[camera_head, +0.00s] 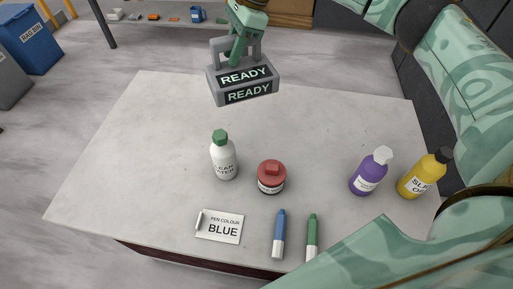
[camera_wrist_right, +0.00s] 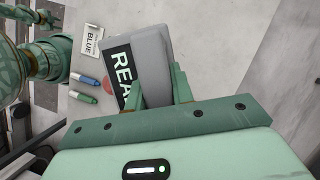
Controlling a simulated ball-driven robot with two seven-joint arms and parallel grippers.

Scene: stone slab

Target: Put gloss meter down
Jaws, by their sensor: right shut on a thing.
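The gloss meter (camera_head: 243,88) is a grey box with a handle and dark panels reading "READY". My right gripper (camera_head: 245,42) is shut on its handle and holds it up over the far part of the stone slab (camera_head: 150,120). In the right wrist view the meter (camera_wrist_right: 150,50) sits between the green fingers of the gripper (camera_wrist_right: 163,85), its label partly cut off. My left gripper is not in view, though a green arm crosses the lower right of the head view.
On the slab stand a white bottle with green cap (camera_head: 224,160), a red-lidded jar (camera_head: 271,178), a purple bottle (camera_head: 370,172) and a yellow bottle (camera_head: 420,178). A "BLUE" card (camera_head: 219,226), blue pen (camera_head: 279,232) and green pen (camera_head: 312,236) lie nearer. The slab's left part is clear.

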